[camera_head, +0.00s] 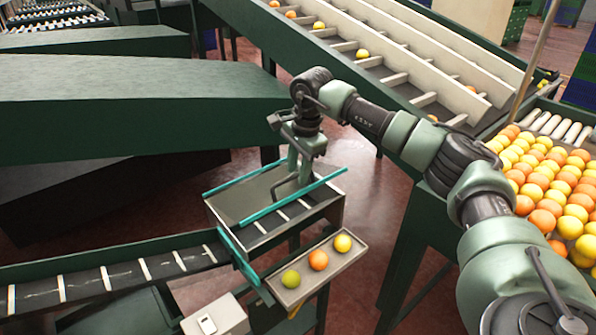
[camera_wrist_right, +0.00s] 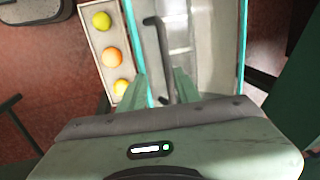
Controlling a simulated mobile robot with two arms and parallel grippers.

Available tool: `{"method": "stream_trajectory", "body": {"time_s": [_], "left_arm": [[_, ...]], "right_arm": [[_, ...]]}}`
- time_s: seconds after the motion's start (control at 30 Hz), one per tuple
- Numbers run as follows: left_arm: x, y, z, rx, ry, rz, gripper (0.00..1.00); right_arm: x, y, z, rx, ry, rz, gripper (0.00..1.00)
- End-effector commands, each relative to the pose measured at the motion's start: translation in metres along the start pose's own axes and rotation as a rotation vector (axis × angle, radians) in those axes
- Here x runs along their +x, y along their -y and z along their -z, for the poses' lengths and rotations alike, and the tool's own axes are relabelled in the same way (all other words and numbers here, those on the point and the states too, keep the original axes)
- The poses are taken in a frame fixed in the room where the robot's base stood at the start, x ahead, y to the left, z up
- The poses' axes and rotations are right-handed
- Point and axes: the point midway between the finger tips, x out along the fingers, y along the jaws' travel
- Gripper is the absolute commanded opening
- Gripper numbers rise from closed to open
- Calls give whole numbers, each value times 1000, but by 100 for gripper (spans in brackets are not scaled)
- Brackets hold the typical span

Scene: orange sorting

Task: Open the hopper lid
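The hopper (camera_head: 335,212) is a grey metal box with teal rails along its two long sides, in the middle of the head view. A dark bent handle (camera_head: 290,190) stands over its top; in the wrist view the handle (camera_wrist_right: 158,50) runs down toward my fingers. I cannot make out the lid's edges clearly. My right gripper (camera_head: 300,158) is above the hopper, pointing down at the handle. In the wrist view its green fingers (camera_wrist_right: 163,88) are apart, with the handle's near end between them; contact is not clear. My left gripper is not in view.
A small tray (camera_head: 333,266) beside the hopper holds a green, an orange and a yellow fruit. A dark conveyor (camera_head: 100,283) reaches the hopper from the left. A sloped sorting chute (camera_head: 400,75) stands behind, and a bed of many fruits (camera_head: 550,190) at right.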

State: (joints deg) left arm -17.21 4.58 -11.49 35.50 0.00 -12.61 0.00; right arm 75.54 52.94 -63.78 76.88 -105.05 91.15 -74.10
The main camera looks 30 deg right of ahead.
Motion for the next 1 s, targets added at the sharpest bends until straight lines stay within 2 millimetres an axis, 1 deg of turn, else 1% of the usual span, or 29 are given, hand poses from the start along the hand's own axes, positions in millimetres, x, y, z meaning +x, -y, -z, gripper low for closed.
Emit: {"method": "stream_trajectory", "body": {"time_s": [0.03, 0.53, 0.63, 1.0], "left_arm": [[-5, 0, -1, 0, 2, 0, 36], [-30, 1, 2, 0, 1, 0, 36], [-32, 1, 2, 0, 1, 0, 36], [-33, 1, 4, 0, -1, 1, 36]], "right_arm": [[-6, 2, 0, 0, 1, 1, 33], [-39, 11, -1, 0, 1, 1, 33], [-42, 12, -1, 0, 1, 1, 33], [-42, 12, -1, 0, 1, 1, 33]]}}
